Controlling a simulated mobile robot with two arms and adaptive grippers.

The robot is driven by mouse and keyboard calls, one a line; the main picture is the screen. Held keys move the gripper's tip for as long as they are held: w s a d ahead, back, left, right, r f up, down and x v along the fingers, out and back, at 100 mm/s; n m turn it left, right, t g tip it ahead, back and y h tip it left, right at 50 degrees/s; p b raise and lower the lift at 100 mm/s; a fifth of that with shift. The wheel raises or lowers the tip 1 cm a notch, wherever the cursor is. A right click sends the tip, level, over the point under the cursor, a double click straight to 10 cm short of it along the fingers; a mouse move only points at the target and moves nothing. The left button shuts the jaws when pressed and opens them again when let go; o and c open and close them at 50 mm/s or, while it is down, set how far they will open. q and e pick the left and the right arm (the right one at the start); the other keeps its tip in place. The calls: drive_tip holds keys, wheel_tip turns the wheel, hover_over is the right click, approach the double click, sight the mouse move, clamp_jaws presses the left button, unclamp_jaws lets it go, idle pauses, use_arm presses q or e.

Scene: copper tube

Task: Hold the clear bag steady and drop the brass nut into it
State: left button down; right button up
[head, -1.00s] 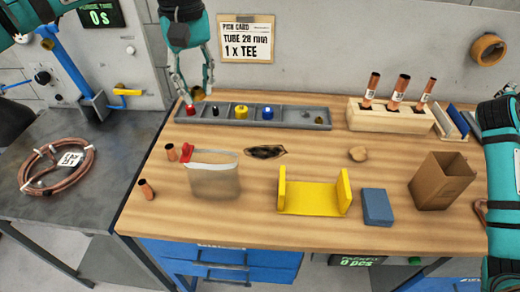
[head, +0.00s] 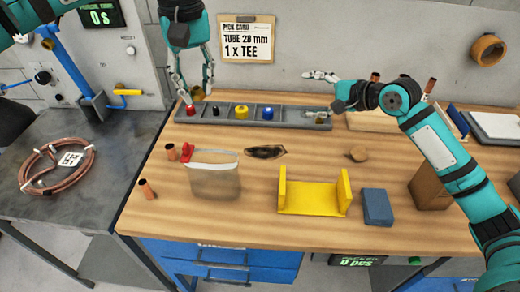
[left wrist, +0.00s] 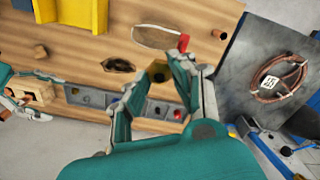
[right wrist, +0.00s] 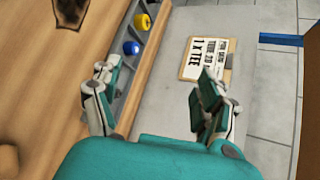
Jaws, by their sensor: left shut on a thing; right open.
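The clear bag (head: 214,180) stands on the table at front left, with a red clip (head: 187,151) at its top left; it also shows in the left wrist view (left wrist: 155,37). My left gripper (head: 197,94) is above the left end of the parts tray, behind the bag. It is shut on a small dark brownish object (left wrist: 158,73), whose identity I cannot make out. A small brass-coloured piece (head: 319,120), perhaps the nut, lies in the tray's right end. My right gripper (head: 320,77) is open and empty above that end; its spread fingers show in the right wrist view (right wrist: 160,95).
The grey tray (head: 286,115) holds red, black, yellow and blue parts. A yellow cradle (head: 314,198), blue block (head: 377,207) and cardboard box (head: 428,188) stand on the table. Copper pieces (head: 147,190) lie left of the bag. My right arm covers part of the wooden tube rack (head: 370,122).

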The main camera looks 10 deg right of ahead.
drive_tip(key=s+a+f+m+g+y, duration=0.25)
drive_tip(key=s+a+y, duration=0.2)
drive_tip(key=a, duration=0.45)
drive_tip(key=m+g+y, duration=0.3)
drive_tip(key=g, duration=0.1)
approach(210, 160)
wheel_tip(210, 160, up, 4)
drive_tip(key=s+d, duration=0.2)
drive_tip(key=s, duration=0.1)
drive_tip(key=x, duration=1.2)
drive_tip(key=shift+f, duration=0.3)
drive_tip(key=shift+c, duration=0.3)
drive_tip(key=c, duration=1.2)
use_arm(q)
wheel_tip(210, 160, down, 13)
drive_tip(key=c, duration=1)
unclamp_jaws()
